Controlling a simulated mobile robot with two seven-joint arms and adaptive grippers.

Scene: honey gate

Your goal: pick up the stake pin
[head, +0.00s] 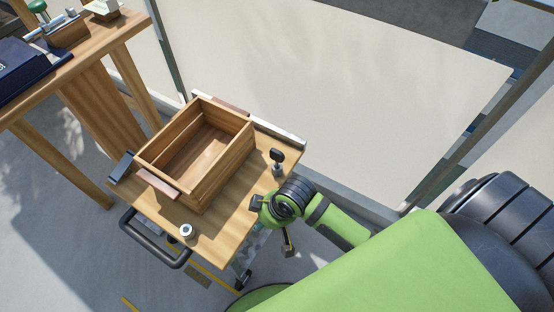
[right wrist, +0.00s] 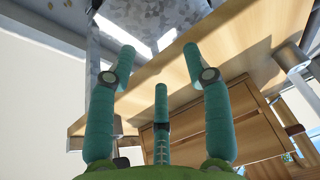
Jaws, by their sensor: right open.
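A small upright piece with a dark flat head and a grey metal lower part (head: 277,157) stands near the right edge of the wooden cart top (head: 222,237). It may be the stake pin, but I cannot tell for sure. My right gripper (head: 272,225) is beside the cart's right edge, nearer to me than this piece and apart from it. In the right wrist view its teal fingers (right wrist: 160,72) are spread, with nothing between them. Wooden boards show beyond them, with a grey cylinder (right wrist: 290,57) that I cannot identify. My left gripper is not in view.
An open, empty wooden box (head: 235,147) fills much of the cart top. A small white-topped cylinder (head: 187,231) stands at the near left corner, by the black cart handle (head: 150,248). A wooden workbench (head: 90,50) stands at the upper left. Pale panels (head: 350,90) rise behind.

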